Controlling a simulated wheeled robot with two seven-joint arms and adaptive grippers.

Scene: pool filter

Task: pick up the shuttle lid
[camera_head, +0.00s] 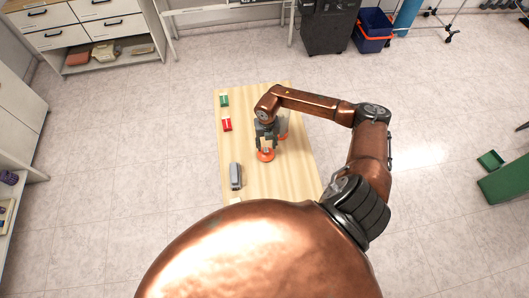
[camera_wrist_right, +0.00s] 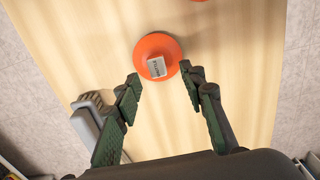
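The shuttle lid looks like a round orange disc with a small pale labelled block on top; it lies on the wooden table, in the head view (camera_head: 265,156) and in the wrist view (camera_wrist_right: 150,43). The label is too small to read surely. My right gripper (camera_head: 265,142) is over the table close to the lid. In the wrist view its two dark green fingers (camera_wrist_right: 161,75) are spread apart, with the lid's near edge and block between and just beyond the tips. Nothing is held. My left gripper is in no view.
The table (camera_head: 290,180) also bears a grey device (camera_head: 236,176), a red box (camera_head: 227,125) and a green box (camera_head: 224,101) along its left side. Another orange part (camera_head: 283,137) is partly hidden behind my right gripper. The table's front middle is clear.

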